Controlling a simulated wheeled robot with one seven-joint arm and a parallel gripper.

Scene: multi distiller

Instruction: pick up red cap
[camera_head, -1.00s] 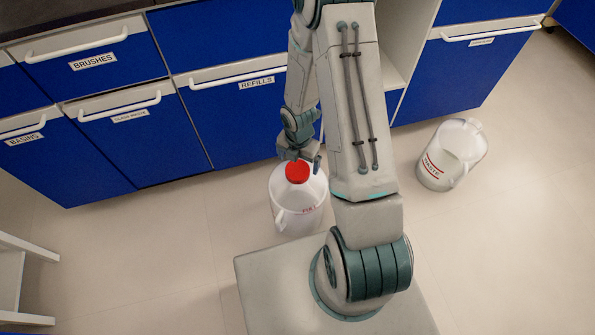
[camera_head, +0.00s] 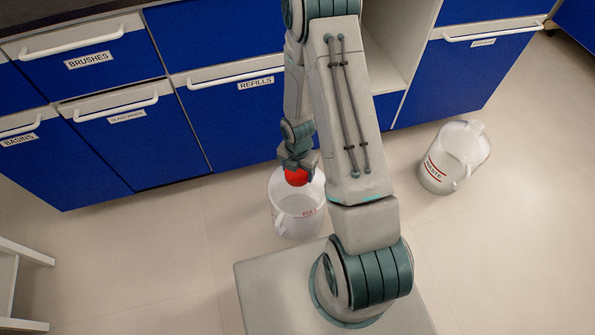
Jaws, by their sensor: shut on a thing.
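The red cap (camera_head: 297,177) shows just below my gripper (camera_head: 297,166), above the far part of a white container's top. My gripper points down and is shut on the red cap; its fingers are partly hidden by the cap and the wrist. How far the cap is above the container is hard to tell.
A translucent waste bin (camera_head: 452,160) stands on the floor to the right. Blue cabinets (camera_head: 150,150) with white handles line the back, close behind my gripper. A white shelf or stool (camera_head: 20,268) is at the left edge.

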